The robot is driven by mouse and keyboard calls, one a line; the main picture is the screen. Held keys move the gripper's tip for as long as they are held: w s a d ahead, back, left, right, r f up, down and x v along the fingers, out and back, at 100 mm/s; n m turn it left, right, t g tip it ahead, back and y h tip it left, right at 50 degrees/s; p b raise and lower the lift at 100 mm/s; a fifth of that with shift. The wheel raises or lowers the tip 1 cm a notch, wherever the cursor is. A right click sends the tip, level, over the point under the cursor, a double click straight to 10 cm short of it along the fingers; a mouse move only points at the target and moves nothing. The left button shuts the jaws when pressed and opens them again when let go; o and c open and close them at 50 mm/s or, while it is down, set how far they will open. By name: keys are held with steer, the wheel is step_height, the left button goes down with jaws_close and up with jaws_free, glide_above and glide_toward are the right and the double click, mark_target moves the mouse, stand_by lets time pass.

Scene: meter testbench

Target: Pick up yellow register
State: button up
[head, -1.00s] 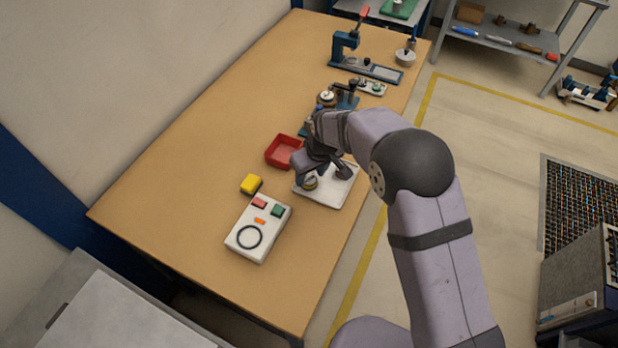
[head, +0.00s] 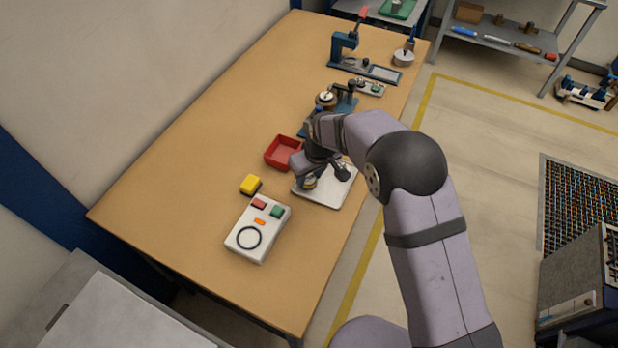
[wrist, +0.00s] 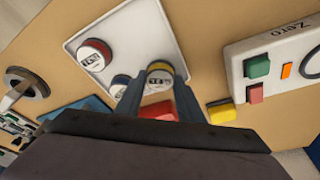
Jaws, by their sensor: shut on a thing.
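The yellow register is a short round piece with a yellow band and a white labelled face. In the wrist view the yellow register (wrist: 160,68) sits between the tips of my two fingers. In the head view the yellow register (head: 310,183) shows partly under my gripper (head: 311,176), at the left part of the white plate (head: 322,199). My gripper (wrist: 157,85) is shut on it. I cannot tell whether the register still touches the plate.
A red-banded register (wrist: 95,55) and another register (wrist: 118,86), partly hidden by a finger, are beside it on the plate. A red bin (head: 282,153), a yellow block (head: 250,184) and a white Zero box (head: 258,228) stand nearby. The table's near left is clear.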

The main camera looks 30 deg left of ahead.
mark_target(309, 179)
step_height(309, 179, up, 9)
steer(key=b, duration=0.2)
steer(key=s+a+r+n+p, duration=0.2)
steer(key=s+a+r+p, duration=0.35)
steer(key=s+p, duration=0.2)
steer(key=s+f+n+g+p, duration=0.2)
steer(key=s+n+g+p, duration=0.1)
steer(key=s+n, duration=1.1)
steer(key=shift+s+f+n+g+h, duration=0.3)
steer(key=shift+n+g, duration=0.3)
steer(key=shift+n, duration=0.4)
steer(key=shift+f, duration=0.15)
steer(key=shift+f+b, duration=0.8)
steer(key=shift+f, duration=1.1)
